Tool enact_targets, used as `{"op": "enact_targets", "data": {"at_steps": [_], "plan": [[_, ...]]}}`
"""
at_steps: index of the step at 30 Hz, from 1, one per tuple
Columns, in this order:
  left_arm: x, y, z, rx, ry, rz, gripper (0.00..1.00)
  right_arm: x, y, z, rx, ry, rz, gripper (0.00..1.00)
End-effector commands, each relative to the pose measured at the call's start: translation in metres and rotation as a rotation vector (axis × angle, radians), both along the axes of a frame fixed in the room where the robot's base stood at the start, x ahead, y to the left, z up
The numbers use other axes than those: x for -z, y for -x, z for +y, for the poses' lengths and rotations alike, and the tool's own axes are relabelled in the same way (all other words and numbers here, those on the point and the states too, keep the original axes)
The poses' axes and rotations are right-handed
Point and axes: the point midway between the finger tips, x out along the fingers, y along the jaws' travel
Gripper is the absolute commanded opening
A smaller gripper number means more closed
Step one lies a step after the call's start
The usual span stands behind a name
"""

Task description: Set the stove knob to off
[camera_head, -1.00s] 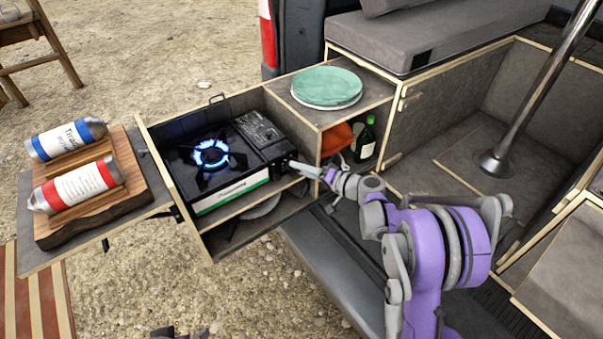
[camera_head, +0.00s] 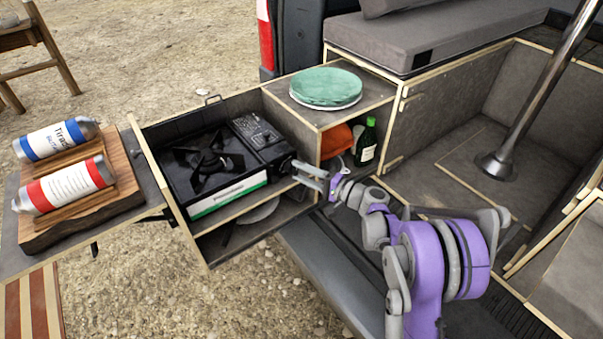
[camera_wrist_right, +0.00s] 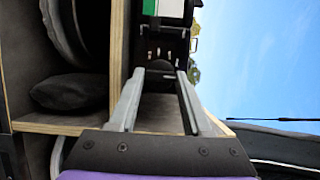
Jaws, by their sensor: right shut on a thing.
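The camping stove (camera_head: 225,192) is black with a white and green front strip and sits in the pulled-out drawer. No flame shows at its burner (camera_head: 210,160). My right gripper (camera_head: 302,172) reaches the stove's right front end and is shut on the stove knob. In the right wrist view, the fingertips (camera_wrist_right: 159,76) are on either side of the dark knob (camera_wrist_right: 160,66); its pointer mark cannot be read. My left gripper is not in view.
The drawer (camera_head: 178,222) has a wooden rim around the stove. Right of the stove, a cabinet (camera_head: 312,115) carries plates, with a green bottle (camera_head: 366,142) inside. A metal pole (camera_head: 530,90) stands further right.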

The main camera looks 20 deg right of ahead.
Motion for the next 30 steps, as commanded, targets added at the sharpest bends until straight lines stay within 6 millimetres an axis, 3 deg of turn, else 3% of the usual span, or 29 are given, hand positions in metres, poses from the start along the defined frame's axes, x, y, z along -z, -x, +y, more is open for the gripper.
{"op": "enact_targets", "data": {"at_steps": [9, 10, 15, 25, 30], "plan": [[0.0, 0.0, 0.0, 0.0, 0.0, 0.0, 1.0, 0.0, 0.0, 0.0, 0.0, -0.004, 0.001, 0.0], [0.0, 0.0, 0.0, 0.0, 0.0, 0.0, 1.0, -0.001, 0.0, 0.0, 0.0, -0.004, 0.001, 0.52], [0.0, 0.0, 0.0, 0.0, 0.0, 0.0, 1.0, 0.0, 0.0, 0.0, 0.0, -0.002, 0.001, 0.79], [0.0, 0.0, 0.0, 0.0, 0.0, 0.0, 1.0, 0.0, 0.003, -0.003, 0.001, -0.001, 0.001, 0.79], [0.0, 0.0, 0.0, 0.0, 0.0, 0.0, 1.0, 0.0, 0.02, -0.02, 0.004, 0.0, 0.0, 0.79]]}}
